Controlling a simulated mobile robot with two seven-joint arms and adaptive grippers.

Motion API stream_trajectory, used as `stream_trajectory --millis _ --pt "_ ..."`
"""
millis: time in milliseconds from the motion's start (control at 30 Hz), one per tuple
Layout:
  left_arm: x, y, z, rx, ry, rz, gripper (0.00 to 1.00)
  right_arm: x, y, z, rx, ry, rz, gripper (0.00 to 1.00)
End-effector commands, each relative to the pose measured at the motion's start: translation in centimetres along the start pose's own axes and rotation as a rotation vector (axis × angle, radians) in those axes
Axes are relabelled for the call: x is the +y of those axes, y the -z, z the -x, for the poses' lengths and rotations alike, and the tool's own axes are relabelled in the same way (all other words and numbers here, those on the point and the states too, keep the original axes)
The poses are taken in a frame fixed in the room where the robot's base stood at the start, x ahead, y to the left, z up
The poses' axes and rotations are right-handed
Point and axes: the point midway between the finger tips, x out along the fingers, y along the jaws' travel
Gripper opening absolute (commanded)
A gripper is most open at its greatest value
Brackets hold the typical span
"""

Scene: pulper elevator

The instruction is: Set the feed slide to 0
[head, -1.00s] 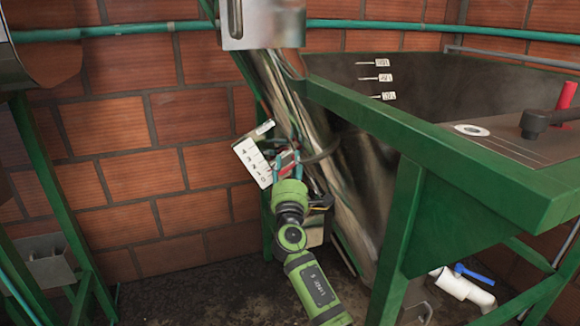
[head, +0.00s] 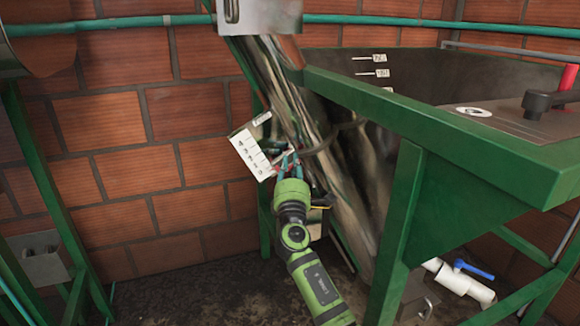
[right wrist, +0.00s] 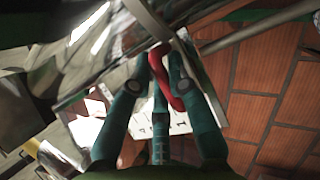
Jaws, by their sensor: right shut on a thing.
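A white scale plate with numbers (head: 250,155) is mounted, tilted, beside the steel chute (head: 305,120) in the head view. Its digits run from 4 at the top down to 0. My right gripper (head: 288,162) is at the plate's right edge, near its lower numbers. In the right wrist view, the teal fingers of my right gripper (right wrist: 160,85) are closed around a red handle (right wrist: 162,72), the grip of the feed slide. The fingers mostly hide the handle in the head view, and I cannot read the slide's exact setting. My left gripper is out of view.
A green-framed hopper (head: 430,115) stands close on the right, its leg (head: 403,225) beside my right arm. A brick wall (head: 150,170) is behind. A white pipe with a blue valve lever (head: 473,268) is low on the right. The floor on the left is partly open.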

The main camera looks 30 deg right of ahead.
Motion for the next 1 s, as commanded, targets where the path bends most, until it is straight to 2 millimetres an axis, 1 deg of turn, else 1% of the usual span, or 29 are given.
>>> stream_trajectory --millis 33,200,233,267,300,633,733,867,1000 --pt "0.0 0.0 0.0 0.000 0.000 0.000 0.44 -0.6 0.1 0.2 0.000 0.013 0.000 0.00" --pt "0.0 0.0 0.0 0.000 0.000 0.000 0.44 -0.7 0.1 0.2 0.001 0.015 0.000 0.00" --pt "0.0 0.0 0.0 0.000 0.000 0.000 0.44 -0.8 0.1 0.2 0.001 0.016 0.000 0.22" --pt "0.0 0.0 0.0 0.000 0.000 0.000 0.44 -0.8 0.1 0.2 0.001 0.016 0.000 0.34" --pt "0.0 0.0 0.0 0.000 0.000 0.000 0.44 -0.8 0.1 0.2 0.001 0.016 0.001 0.44" --pt "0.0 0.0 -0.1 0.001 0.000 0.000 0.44 -0.5 0.2 0.2 0.002 0.010 0.001 0.44" --pt "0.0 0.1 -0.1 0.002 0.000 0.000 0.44 -0.5 0.2 0.8 0.003 0.010 0.001 0.44" --pt "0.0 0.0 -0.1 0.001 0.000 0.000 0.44 -0.5 0.2 2.7 0.003 0.011 0.000 0.44" --pt "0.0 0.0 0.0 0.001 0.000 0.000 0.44 -0.6 0.2 5.8 0.004 0.012 0.000 0.44"
